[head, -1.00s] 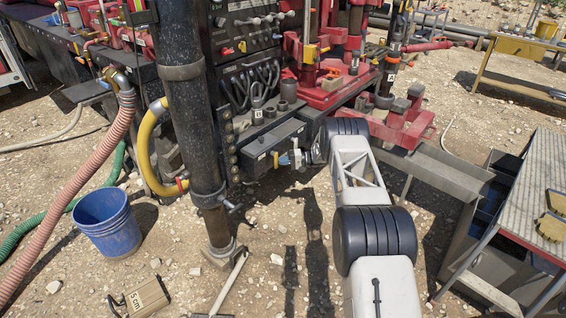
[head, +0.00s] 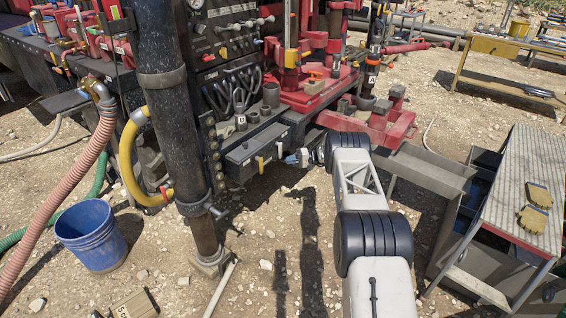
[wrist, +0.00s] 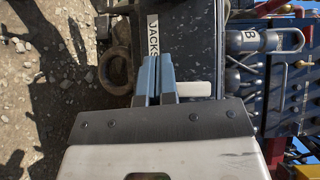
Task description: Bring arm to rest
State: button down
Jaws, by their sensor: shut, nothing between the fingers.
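My gripper (head: 297,159) is at the end of my white and black arm in the head view, low in front of the rig, just right of a dark grey box with small coloured levers (head: 258,155). In the wrist view my gripper (wrist: 155,62) shows two blue-grey fingers pressed together, with nothing between them. A panel with a "JACKS" label (wrist: 153,35) lies beyond the fingertips, and a white lever (wrist: 194,89) shows beside them. Whether the fingers touch the panel or lever I cannot tell.
A black column (head: 172,110) stands left of my arm, with a blue bucket (head: 90,235) on the gravel. A metal trough (head: 425,168) and a ridged-top bench (head: 520,185) with yellow gloves (head: 536,207) stand at the right. Gravel below my gripper is open.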

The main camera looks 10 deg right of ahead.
jog(key=shift+d, duration=0.45)
